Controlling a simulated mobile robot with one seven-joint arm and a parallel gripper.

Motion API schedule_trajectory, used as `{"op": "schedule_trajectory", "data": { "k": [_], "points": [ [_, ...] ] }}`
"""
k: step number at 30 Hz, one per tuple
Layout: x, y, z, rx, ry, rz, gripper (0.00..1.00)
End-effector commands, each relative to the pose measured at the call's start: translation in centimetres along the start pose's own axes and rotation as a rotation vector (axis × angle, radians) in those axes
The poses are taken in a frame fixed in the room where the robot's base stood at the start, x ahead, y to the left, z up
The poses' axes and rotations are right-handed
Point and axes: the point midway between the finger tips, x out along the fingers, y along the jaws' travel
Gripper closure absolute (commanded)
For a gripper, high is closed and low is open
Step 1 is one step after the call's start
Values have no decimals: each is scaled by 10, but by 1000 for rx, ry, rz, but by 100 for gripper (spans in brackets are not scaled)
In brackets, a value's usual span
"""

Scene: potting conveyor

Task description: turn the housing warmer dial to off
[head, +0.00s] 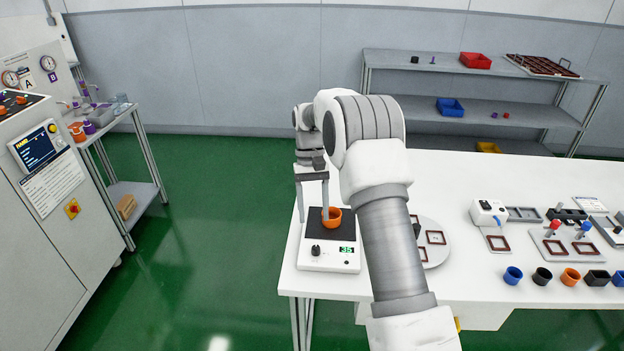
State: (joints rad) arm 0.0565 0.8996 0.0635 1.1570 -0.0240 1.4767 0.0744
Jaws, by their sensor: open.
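The housing warmer (311,262) is a low white box with a black top plate, at the near left corner of the white table. Its black dial (315,250) is on the front left of the box, and a green display to the right of it seems to read 35. An orange cup-shaped housing (332,218) sits on the black plate. My gripper (313,218) points down over the warmer, open, with its two fingers apart and nothing between them. The right finger is close to the orange housing; I cannot tell if they touch. The fingertips show behind the dial, apart from it.
A round white plate (436,255) with brown square frames is right of the warmer, partly hidden by my arm. Several small cups, including a blue one (513,276), line the table's front right. A grey shelf (480,105) stands behind. A machine cabinet (35,220) is at left.

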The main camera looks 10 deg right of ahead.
Motion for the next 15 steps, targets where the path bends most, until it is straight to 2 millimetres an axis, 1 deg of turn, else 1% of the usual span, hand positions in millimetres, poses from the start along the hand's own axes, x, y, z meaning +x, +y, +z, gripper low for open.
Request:
{"op": "schedule_trajectory", "data": {
  "k": [1,3,9,15],
  "points": [
    [-13,0,-1,0,4,0,41],
    [-28,0,-1,0,3,0,41],
    [-63,0,0,0,3,0,41],
    [-83,0,0,0,1,0,41]
  ]
}}
